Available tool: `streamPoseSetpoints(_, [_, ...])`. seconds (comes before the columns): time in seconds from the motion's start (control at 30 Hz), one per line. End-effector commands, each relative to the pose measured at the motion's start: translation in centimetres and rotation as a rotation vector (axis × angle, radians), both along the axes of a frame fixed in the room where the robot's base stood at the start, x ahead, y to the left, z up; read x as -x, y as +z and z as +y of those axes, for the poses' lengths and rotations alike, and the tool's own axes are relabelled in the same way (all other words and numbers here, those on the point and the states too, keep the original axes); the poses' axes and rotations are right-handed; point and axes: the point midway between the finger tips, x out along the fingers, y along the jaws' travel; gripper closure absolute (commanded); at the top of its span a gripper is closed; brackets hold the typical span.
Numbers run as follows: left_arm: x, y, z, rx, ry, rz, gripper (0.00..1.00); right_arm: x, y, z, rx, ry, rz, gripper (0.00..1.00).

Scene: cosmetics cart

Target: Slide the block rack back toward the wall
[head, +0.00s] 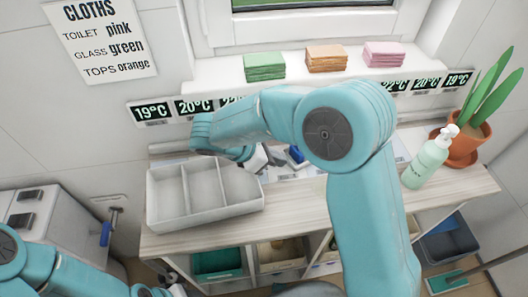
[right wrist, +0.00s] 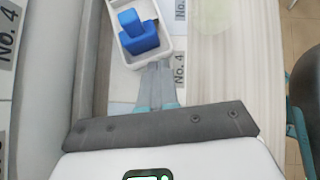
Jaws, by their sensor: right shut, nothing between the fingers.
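The block rack is a small white tray holding a blue block (right wrist: 138,32). In the right wrist view, its rim (right wrist: 166,48) is at the top. In the head view, the blue block (head: 296,154) shows on the counter beside my right arm, which hides much of the rack. My right gripper (right wrist: 158,66) is shut and empty, its fingertips at the rack's near end. I cannot tell whether they touch it. In the head view the right gripper (head: 276,159) is just left of the blue block. My left arm is at the bottom left, its fingers unclear.
A white three-compartment tray (head: 206,218) stands on the counter (head: 300,207) at left. A pump bottle (head: 427,160) and a potted plant (head: 463,147) stand at right. Green, orange and pink cloth stacks lie on the back ledge (head: 295,68). Temperature labels line the wall.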

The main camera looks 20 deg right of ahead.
Motion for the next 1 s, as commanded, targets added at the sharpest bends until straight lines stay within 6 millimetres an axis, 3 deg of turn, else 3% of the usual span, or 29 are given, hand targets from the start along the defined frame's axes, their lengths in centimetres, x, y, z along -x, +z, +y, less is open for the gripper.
streamPoseSetpoints(0.23, [0.0,0.1,0.0,0.0,0.0,0.0,0.57,-0.1,-1.2,-1.1,0.0,0.0,0.001,1.0])
streamPoseSetpoints(0.53, [0.0,0.1,0.0,0.0,0.0,0.0,0.57,-0.2,-1.2,-1.1,0.0,0.001,0.001,1.0])
streamPoseSetpoints(0.77, [0.0,0.1,0.0,0.0,0.0,0.0,0.57,0.0,-1.2,-3.3,0.0,-0.001,0.0,1.0])
streamPoseSetpoints(1.0, [0.0,0.1,0.0,0.0,0.0,0.0,0.57,0.0,-1.2,-3.3,0.0,0.001,0.001,1.0])
